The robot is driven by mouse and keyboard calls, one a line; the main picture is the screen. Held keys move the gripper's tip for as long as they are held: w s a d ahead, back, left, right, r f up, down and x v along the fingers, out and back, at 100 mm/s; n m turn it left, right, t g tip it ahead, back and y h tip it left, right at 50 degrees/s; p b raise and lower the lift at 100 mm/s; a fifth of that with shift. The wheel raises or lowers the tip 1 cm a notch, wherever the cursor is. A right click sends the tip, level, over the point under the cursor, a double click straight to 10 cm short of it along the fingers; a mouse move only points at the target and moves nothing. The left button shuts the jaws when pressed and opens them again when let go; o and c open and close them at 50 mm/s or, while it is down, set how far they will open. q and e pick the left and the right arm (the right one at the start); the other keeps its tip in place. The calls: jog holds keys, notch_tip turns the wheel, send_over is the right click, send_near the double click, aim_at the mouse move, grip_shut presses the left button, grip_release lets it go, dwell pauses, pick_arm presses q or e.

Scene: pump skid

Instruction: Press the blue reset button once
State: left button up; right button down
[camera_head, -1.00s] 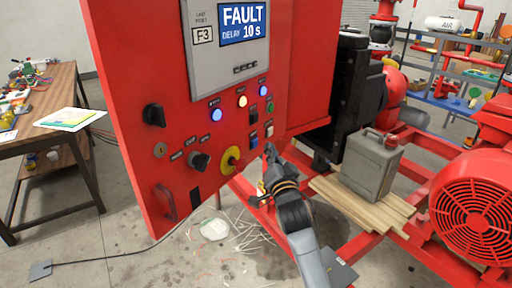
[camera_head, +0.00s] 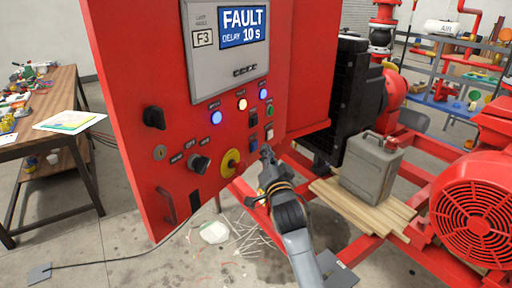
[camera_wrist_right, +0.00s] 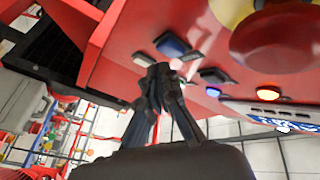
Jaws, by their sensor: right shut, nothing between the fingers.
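The blue button (camera_head: 254,140) sits low on the right part of the red control panel, under a black switch. My right gripper (camera_head: 266,152) is shut and empty, just below and right of the button in the head view. In the wrist view its fingertips (camera_wrist_right: 162,72) are close below the blue square; I cannot tell whether they touch the panel. No label on the button is readable. My left gripper is out of view.
A yellow-ringed red stop button (camera_head: 231,163) is left of my gripper. A lit display (camera_head: 243,24) reads "FAULT DELAY 10 s". A green button (camera_head: 270,107) and several lit lamps are above. A grey can (camera_head: 370,168) stands on boards to the right.

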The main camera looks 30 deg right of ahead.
dwell(0.7)
jog(key=shift+w+a, duration=0.2)
jog(key=shift+w, duration=0.2)
jog(key=shift+w+a, duration=0.2)
jog(key=shift+w, duration=0.15)
dwell(0.6)
dwell(0.4)
jog(key=shift+s+d+p, duration=0.35)
jog(key=shift+s+d, duration=0.05)
jog(key=shift+s, duration=0.35)
jog(key=s, duration=0.1)
jog(key=s+d+p, duration=0.1)
jog(key=s, duration=0.1)
jog(key=s+d+p, duration=0.1)
jog(key=shift+s+d, duration=0.15)
jog(key=shift+s, duration=0.05)
